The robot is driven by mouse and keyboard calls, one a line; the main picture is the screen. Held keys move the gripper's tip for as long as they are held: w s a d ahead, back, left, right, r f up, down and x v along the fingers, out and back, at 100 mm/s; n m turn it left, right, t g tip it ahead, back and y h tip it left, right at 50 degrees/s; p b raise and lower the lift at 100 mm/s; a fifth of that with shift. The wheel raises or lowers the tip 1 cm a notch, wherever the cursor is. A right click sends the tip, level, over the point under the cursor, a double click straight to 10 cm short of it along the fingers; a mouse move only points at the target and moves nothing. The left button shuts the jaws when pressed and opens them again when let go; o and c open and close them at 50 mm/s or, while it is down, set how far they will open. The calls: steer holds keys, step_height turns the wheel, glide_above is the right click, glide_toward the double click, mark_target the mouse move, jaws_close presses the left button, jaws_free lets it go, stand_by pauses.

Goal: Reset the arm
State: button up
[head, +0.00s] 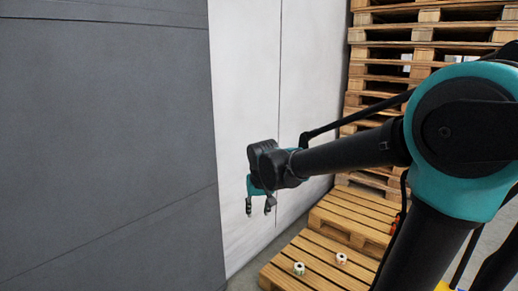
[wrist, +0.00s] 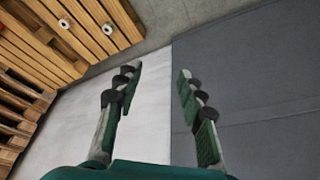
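My gripper (head: 259,209) hangs at the end of my outstretched arm, in front of the white panel in the head view. Its fingers point down. In the wrist view my gripper (wrist: 156,80) shows two green and dark fingers spread apart, with nothing between them. It touches nothing that I can see. My arm reaches in from the right of the head view.
A grey panel (head: 105,150) fills the left and meets a white panel (head: 245,100). Two label rolls (head: 299,268) (head: 341,258) stand on a low wooden pallet (head: 318,250). A tall pallet stack (head: 385,75) rises behind. Grey floor (wrist: 165,22) shows beside the pallet.

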steer(key=s+d+f+m, duration=0.1)
steer(key=s+d+f, duration=0.5)
steer(key=s+d, duration=0.2)
steer(key=s+d+f+m, duration=0.1)
steer(key=s+d+f, duration=0.6)
steer(key=d, duration=0.4)
steer(key=shift+s+d+h, duration=0.25)
steer(key=shift+s+h, duration=0.15)
steer(key=shift+a, duration=0.1)
steer(key=shift+c, duration=0.6)
